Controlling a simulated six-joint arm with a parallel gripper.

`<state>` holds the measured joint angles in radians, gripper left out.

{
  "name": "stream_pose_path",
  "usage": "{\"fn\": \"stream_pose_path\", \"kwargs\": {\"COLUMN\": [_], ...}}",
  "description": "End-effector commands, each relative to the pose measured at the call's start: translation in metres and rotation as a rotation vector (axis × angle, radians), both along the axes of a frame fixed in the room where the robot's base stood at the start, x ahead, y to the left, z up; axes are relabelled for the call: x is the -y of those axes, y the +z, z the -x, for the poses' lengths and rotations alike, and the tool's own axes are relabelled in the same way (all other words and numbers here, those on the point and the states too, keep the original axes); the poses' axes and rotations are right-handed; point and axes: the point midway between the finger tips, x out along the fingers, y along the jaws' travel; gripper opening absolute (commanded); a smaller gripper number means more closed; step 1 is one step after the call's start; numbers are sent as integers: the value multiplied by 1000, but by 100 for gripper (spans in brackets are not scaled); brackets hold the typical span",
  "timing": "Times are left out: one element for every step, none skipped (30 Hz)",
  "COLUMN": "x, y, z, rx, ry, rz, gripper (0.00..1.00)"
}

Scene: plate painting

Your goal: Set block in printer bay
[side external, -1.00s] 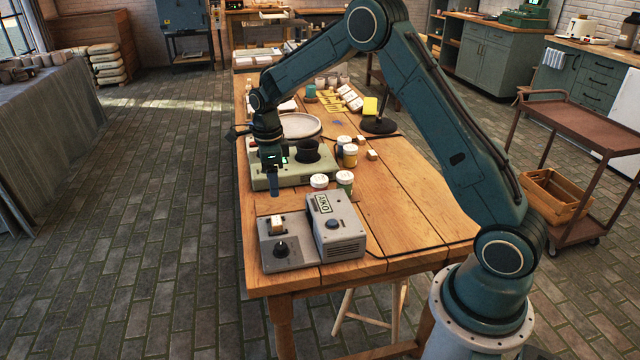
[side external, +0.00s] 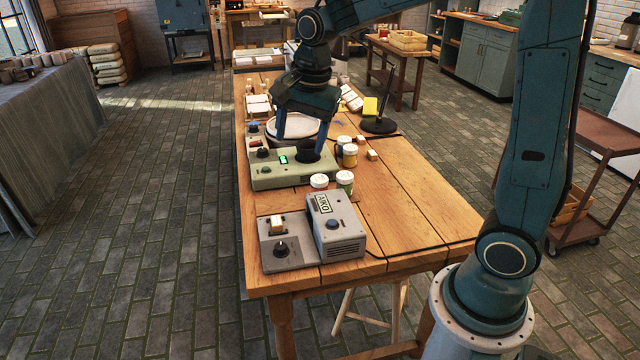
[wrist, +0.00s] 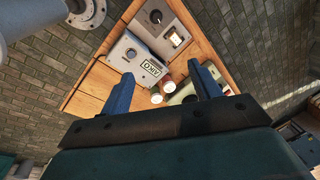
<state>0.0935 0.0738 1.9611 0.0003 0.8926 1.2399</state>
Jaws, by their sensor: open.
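A pale block (side external: 276,224) stands upright in the slot of the low grey unit (side external: 268,255), beside the grey AIKO-labelled printer (side external: 338,235) at the table's near end. The block also shows in the wrist view (wrist: 175,39), in the unit's dark slot. Whether it touches the slot's bottom cannot be told. My gripper (side external: 301,136) is open and empty, fingers pointing down, above the green machine and behind the printer. In the wrist view its two blue fingers (wrist: 163,78) are wide apart, with nothing between them.
The green machine (side external: 265,178) with a black cup-shaped part lies below my gripper. White-lidded jars (side external: 344,180) stand between it and the printer. A white plate (side external: 296,126), small wooden cubes (side external: 373,155) and a black stand (side external: 378,125) are farther back. The table's right side is clear.

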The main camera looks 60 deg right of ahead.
Motion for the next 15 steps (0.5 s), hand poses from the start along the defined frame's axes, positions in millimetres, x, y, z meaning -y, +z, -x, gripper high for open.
{"fn": "stream_pose_path", "kwargs": {"x": [-3,-5,-7,-9,-10,-12,-13,-15,-17,-18,-19,-21,-22,-23,-25], "y": [9,12,17,20,23,27,30,32,35,37,38,41,42,43,44], "z": [12,18,27,33,40,49,55,62,71,77,84,93,99,106,115], "rx": [17,24,35,41,49,59,67,75,84,92,98,108,114,123,132], "ry": [63,102,153,191,230,282,319,357,409,447,484,536,573,611,661], "rz": [14,24,36,46,56,70,81,93,108,119,131,148,160,173,191], "gripper": [62,62,62,62,62,62,62,62,62,62,62,62,62,62,62]}}
